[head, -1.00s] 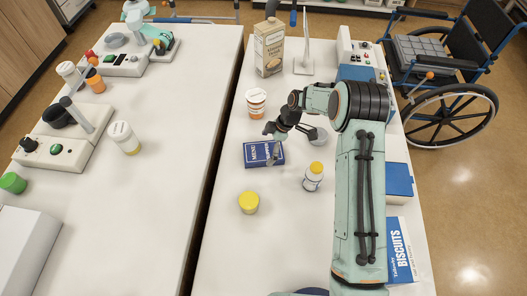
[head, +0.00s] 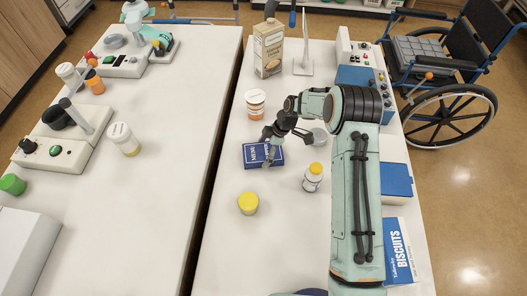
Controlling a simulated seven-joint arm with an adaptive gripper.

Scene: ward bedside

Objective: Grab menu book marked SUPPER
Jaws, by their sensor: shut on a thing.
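The blue menu book (head: 254,155) lies on the right-hand white table, left of my arm. Its cover shows "MENU" in white; the rest of the lettering is partly covered by a finger. My gripper (head: 270,153) reaches over the book from its far right side and is shut on it, with a finger across the cover. The book looks to be at table height; I cannot tell whether it is lifted. The far finger's contact is hard to see.
Close by stand an orange-and-white tub (head: 255,104), a yellow-capped bottle (head: 313,177), a yellow-lidded jar (head: 248,203) and a grey round dish (head: 318,137). A carton (head: 268,48) stands at the back. A biscuits box (head: 398,252) lies at right. The table left of the book is clear.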

